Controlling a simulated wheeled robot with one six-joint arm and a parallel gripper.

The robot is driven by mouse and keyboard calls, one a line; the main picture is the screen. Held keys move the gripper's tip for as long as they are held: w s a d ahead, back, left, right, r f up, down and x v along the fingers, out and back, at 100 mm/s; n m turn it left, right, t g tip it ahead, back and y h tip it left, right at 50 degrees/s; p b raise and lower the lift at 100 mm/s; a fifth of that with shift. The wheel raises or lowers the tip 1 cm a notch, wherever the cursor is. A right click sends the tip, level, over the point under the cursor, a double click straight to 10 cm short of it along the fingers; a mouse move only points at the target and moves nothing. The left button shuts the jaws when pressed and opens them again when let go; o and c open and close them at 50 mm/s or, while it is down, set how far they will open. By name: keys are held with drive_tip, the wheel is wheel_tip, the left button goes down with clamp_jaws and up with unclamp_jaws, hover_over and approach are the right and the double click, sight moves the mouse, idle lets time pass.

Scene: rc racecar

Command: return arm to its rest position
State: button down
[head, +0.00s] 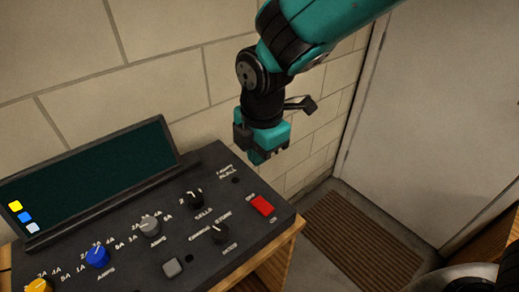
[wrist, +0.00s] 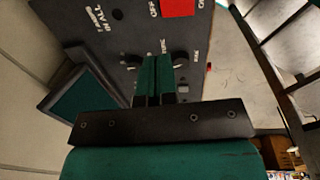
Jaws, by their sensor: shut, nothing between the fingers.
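My teal and black arm (head: 290,40) reaches down from the top of the head view. My gripper (head: 257,158) hangs above the back right part of a dark control panel, near its rear edge, and is shut and empty. In the wrist view my gripper (wrist: 154,62) shows its two teal fingers together over the panel (wrist: 110,25). The red switch (head: 262,206) lies below and in front of the gripper in the head view, apart from it. The red switch also shows at the top of the wrist view (wrist: 178,7).
The panel (head: 215,160) carries several knobs, including a blue one (head: 97,257), and a dark screen (head: 90,178). It rests on a wooden table (head: 283,252). A block wall (head: 180,95) is close behind. A brown mat (head: 365,245) and a door (head: 440,110) are at right.

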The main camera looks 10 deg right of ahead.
drive_tip(key=shift+r, duration=0.6)
drive_tip(key=s+d+r+m+y, duration=0.1)
drive_tip(key=s+d+r+m, duration=0.3)
drive_tip(key=s+m, duration=0.4)
drive_tip(key=s+d+r+m+y, duration=0.2)
drive_tip(key=s+d+r+m, duration=0.3)
drive_tip(key=s+m, duration=0.3)
drive_tip(key=shift+s+d+m+g+y, duration=0.2)
drive_tip(key=shift+d+m+g+y, duration=0.15)
drive_tip(key=shift+d+m, duration=0.3)
drive_tip(key=shift+a, duration=0.25)
